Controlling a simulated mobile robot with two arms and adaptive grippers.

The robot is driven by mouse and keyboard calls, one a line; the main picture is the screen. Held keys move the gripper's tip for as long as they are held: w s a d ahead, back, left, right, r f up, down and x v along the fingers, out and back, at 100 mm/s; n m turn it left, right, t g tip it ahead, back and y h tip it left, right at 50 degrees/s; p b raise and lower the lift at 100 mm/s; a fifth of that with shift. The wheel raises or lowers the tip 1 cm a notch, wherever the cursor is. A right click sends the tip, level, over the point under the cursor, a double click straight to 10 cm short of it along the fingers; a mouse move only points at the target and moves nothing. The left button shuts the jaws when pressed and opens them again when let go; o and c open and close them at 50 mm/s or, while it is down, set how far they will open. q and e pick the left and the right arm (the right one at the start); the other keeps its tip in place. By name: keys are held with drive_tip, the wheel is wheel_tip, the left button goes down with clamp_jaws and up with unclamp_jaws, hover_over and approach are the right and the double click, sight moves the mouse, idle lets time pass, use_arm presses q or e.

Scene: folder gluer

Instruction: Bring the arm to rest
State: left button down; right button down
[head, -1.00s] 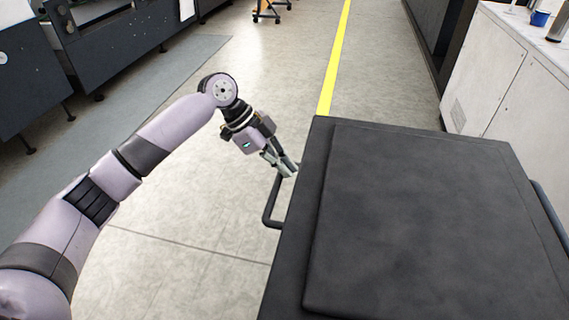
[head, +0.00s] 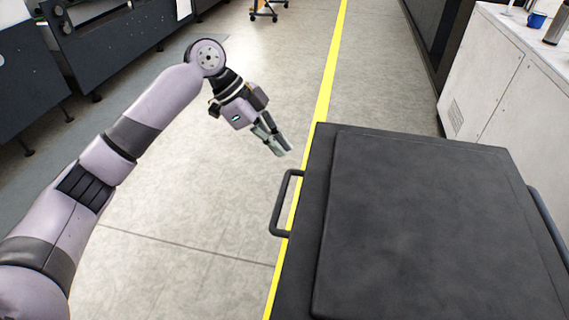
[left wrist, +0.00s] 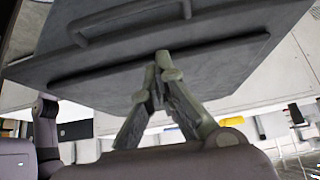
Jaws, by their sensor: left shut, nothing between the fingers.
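My left arm (head: 165,110) reaches in from the left in the head view, bent at the elbow. Its gripper (head: 283,148) hangs over the floor, above and left of the dark cart's handle, apart from it. The fingers are together with nothing between them. In the left wrist view the fingertips (left wrist: 163,62) meet in front of the dark cart. My right gripper is not in view.
A dark grey cart (head: 440,230) with a flat top fills the lower right, with a side handle (head: 284,203) near my gripper. Dark machines (head: 110,50) stand at the upper left. A white cabinet (head: 505,85) with a blue mug (head: 536,19) is at the right. Floor around the arm is clear.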

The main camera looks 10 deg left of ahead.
use_arm(q)
drive_tip(key=w+a+f+n+t, duration=0.2)
drive_tip(key=w+f+n, duration=0.2)
drive_tip(key=f, duration=0.6)
drive_tip(key=w+a+f+n+t, duration=0.1)
drive_tip(key=w+a+f+n, duration=0.2)
drive_tip(key=f, duration=0.7)
drive_tip(key=s+a+f+n+y, duration=0.1)
drive_tip(key=s+f+n, duration=0.15)
drive_tip(key=f, duration=0.55)
drive_tip(key=s+a+f+n+y, duration=0.2)
drive_tip(key=s+f, duration=0.1)
drive_tip(key=f, duration=0.5)
drive_tip(key=s+a+f+n+y, duration=0.1)
drive_tip(key=s+f+n, duration=0.15)
drive_tip(key=f, duration=0.65)
drive_tip(key=s+a+f+n+y, duration=0.1)
drive_tip(key=s+f, duration=0.7)
drive_tip(key=s, duration=0.3)
drive_tip(key=s+a+f+y, duration=0.1)
drive_tip(key=s+a+f, duration=0.1)
drive_tip(key=s+f, duration=0.7)
drive_tip(key=s+d+f+g, duration=0.1)
drive_tip(key=s+f, duration=0.2)
drive_tip(key=s, duration=1)
drive_tip(key=s+d+f+g+y, duration=0.1)
drive_tip(key=s+f, duration=0.2)
drive_tip(key=s, duration=1)
drive_tip(key=shift+s+n, duration=0.3)
